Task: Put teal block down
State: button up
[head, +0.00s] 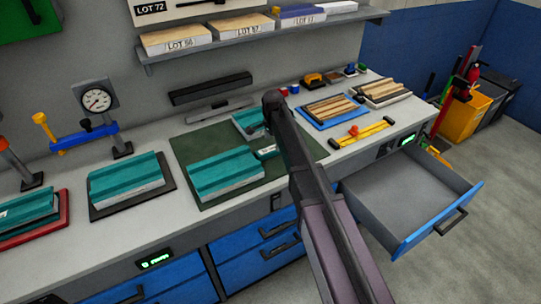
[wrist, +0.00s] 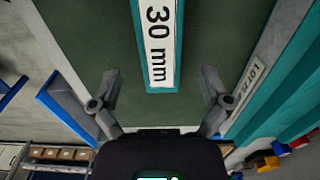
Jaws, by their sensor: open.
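The teal block (wrist: 178,30) has a white label reading "30 mm". In the wrist view it lies over the green mat (wrist: 95,30), its near end between my fingers. It also shows in the head view (head: 266,153), small, on the mat (head: 192,150) beside the front teal panel (head: 225,172). My gripper (wrist: 159,78) is open, with a gap on each side of the block. In the head view my arm hides the gripper. Whether the block's underside fully touches the mat cannot be told.
A second teal panel (head: 247,122) lies behind on the mat, partly behind my arm. A yellow level (head: 362,133) and a blue tray of wooden strips (head: 313,115) are to the right. An open drawer (head: 402,195) juts out at the front right.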

aim_at(273, 148)
jog(key=shift+f+b, duration=1.2)
jog(key=shift+f, duration=0.3)
grip_shut()
jog(key=shift+r, duration=0.2)
notch_tip(273, 148, up, 10)
jog(key=p, duration=1)
jog(key=shift+f, duration=0.15)
